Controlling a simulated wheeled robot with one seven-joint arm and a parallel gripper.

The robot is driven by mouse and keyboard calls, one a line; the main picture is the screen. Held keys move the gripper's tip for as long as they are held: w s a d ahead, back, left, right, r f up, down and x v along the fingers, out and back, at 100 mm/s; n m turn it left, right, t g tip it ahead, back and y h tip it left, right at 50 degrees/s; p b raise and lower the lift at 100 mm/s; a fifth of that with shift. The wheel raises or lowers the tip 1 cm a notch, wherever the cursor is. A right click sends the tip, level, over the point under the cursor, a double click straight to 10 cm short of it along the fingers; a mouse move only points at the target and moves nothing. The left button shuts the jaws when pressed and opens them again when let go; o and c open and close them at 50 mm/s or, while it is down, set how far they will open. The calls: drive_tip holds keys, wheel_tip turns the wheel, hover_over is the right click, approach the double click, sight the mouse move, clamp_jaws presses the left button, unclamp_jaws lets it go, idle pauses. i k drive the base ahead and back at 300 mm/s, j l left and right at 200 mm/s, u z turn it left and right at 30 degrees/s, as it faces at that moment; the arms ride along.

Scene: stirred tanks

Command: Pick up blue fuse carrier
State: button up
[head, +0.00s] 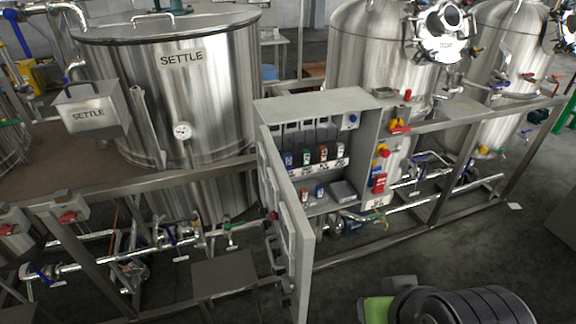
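An open grey electrical cabinet (262,106) stands in the middle of the head view. Inside it is a row of small fuse carriers in different colours. The leftmost in the row, a blue fuse carrier (288,159), sits upright above a pale label strip. A second small blue piece (319,191) stands on the cabinet's lower shelf, beside a reddish-brown one (304,194). Both are too small to make out in detail. My gripper cannot be seen, and nothing of mine reaches into the cabinet.
The cabinet door (292,235) is swung open toward the front, screening the left side. A grey box (342,190) sits on the shelf's right. Red and yellow controls (382,150) project from the right side. The SETTLE tank (185,90) stands behind left.

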sight(287, 157)
drive_tip(key=i+l+u, duration=0.15)
drive_tip(key=u, duration=0.35)
drive_tip(key=i+l+u, duration=0.15)
drive_tip(key=l+u, duration=0.2)
drive_tip(key=u, duration=0.15)
drive_tip(key=l+u, duration=0.3)
drive_tip(key=u, duration=0.15)
drive_tip(key=l+u, duration=0.35)
drive_tip(key=u, duration=0.15)
drive_tip(key=l+u, duration=0.35)
drive_tip(key=u, duration=0.15)
drive_tip(key=l+u, duration=0.3)
drive_tip(key=u, duration=0.15)
drive_tip(key=l+u, duration=0.25)
drive_tip(key=u, duration=0.2)
drive_tip(key=k+l+u, duration=0.15)
drive_tip(key=u, duration=0.3)
drive_tip(key=k+l+u, duration=0.15)
drive_tip(key=l+u, duration=0.2)
drive_tip(key=u, duration=0.15)
